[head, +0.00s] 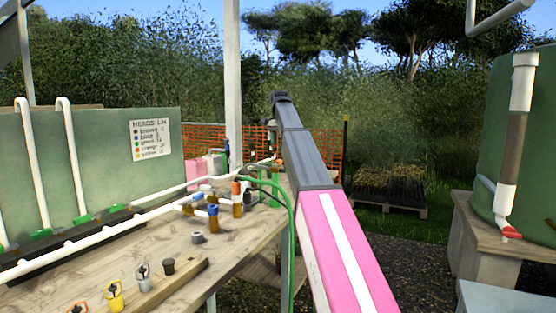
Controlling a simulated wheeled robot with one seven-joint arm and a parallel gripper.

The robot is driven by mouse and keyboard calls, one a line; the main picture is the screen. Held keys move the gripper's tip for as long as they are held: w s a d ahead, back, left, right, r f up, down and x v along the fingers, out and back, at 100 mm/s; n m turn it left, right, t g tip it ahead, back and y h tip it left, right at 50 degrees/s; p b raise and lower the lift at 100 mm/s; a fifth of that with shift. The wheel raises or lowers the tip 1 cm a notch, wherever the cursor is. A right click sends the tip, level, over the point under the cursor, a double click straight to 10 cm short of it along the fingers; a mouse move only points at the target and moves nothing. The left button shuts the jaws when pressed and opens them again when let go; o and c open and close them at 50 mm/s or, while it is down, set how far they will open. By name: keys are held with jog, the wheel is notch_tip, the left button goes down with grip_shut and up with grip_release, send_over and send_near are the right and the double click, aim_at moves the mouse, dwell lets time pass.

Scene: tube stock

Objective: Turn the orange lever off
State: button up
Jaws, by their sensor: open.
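An orange-topped fitting (236,188) stands on the wooden bench among the coloured valves and pipes. It is small, and I cannot tell whether it is the orange lever or how it is turned. A red-orange handle (511,232) sits at the foot of the pipe on the right-hand tank. An orange ring-like piece (78,308) is cut by the bottom edge. My gripper (271,151) is small and far off at the end of my arm, hanging over the far end of the bench. It is open, beyond the orange-topped fitting and apart from it. Its fingertips are hard to make out.
A blue-topped fitting (212,209) stands close by, with a green hose (292,230) over the bench edge. White pipes run along the bench (235,262). A sign (151,141) hangs on the left green tank. A post (233,80) rises behind the bench. Gravel lies right.

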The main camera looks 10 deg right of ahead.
aim_at(279, 160)
notch_tip(279, 160, down, 8)
jog(key=shift+f, duration=0.15)
jog(key=shift+c, duration=0.3)
grip_shut()
